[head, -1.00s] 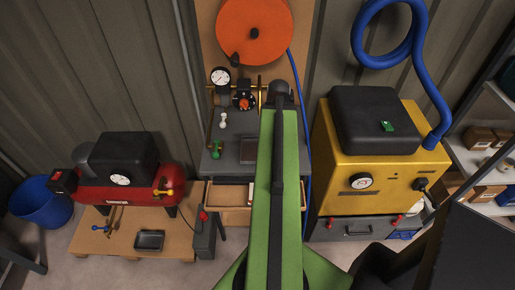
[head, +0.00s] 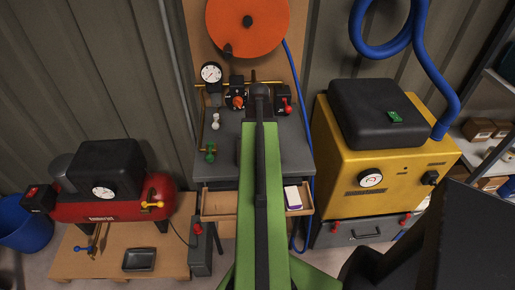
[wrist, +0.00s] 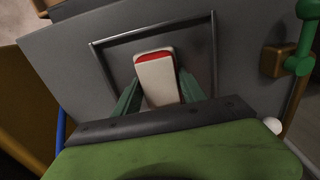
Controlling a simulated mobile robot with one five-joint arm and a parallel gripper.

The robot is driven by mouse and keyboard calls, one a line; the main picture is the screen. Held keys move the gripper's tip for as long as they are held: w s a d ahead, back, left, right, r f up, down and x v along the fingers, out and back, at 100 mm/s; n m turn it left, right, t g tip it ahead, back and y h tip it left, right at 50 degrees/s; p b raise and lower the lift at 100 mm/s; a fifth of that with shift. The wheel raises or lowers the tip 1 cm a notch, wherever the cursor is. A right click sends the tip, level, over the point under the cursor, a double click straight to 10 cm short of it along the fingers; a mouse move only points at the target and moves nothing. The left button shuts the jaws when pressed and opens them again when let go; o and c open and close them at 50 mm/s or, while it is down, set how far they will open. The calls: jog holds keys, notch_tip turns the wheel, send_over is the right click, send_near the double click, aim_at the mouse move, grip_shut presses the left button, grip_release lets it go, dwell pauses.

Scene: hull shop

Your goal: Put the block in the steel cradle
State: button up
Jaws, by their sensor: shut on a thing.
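My gripper (wrist: 160,85) is shut on a white block with a red end (wrist: 157,80), which stands between its two green fingers in the wrist view. Behind the block is the steel cradle (wrist: 119,58), a grey rectangle with a thin raised rim on the grey bench top. The block overlaps the cradle's middle in this view; I cannot tell whether it touches the cradle. In the head view my green arm hides the gripper, the block and most or all of the cradle.
The grey bench (head: 222,172) carries a gauge (head: 211,73), valves and a red-lever box (head: 284,102). Its open drawer (head: 220,203) holds a white-and-purple item (head: 293,196). A yellow machine (head: 410,165) stands right; a red compressor (head: 85,209) and dark tray (head: 139,259) are left.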

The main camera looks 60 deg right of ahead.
jog(key=shift+w+f, duration=0.1)
jog(key=shift+w, duration=0.05)
jog(key=o, duration=1.4)
notch_tip(320, 180, up, 13)
jog(key=p, duration=1.2)
jog(key=shift+f, duration=0.2)
